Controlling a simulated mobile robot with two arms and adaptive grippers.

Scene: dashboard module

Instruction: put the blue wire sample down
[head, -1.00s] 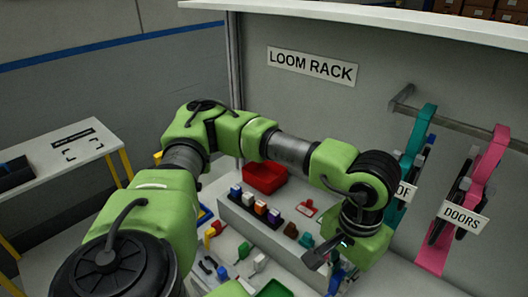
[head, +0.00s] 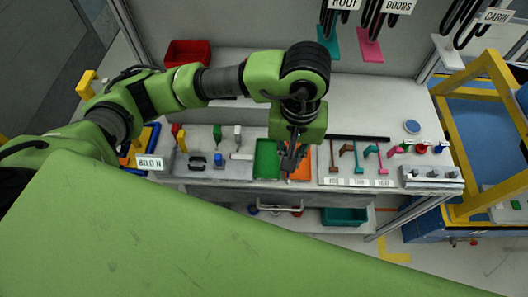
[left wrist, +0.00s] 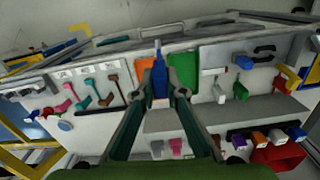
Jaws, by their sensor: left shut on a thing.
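My left gripper (head: 290,158) hangs over the front of the bench, fingers down, at the border of the green tray (head: 266,160) and the orange tray (head: 302,172). In the left wrist view the left gripper (left wrist: 160,90) is shut on the blue wire sample (left wrist: 159,66), an upright-looking blue piece between the fingertips. There the orange tray (left wrist: 143,72) and green tray (left wrist: 184,66) lie behind it on either side. I cannot tell its height above them. In the head view the sample is hidden or too small to make out. My right gripper is in neither current view.
A board of coloured hooks (head: 358,155) lies right of the trays, with a grey switch box (head: 432,175) beyond. Coloured tools and a white label (head: 152,162) are on the left. A red bin (head: 187,52) is at the back; a yellow frame (head: 450,115) stands right.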

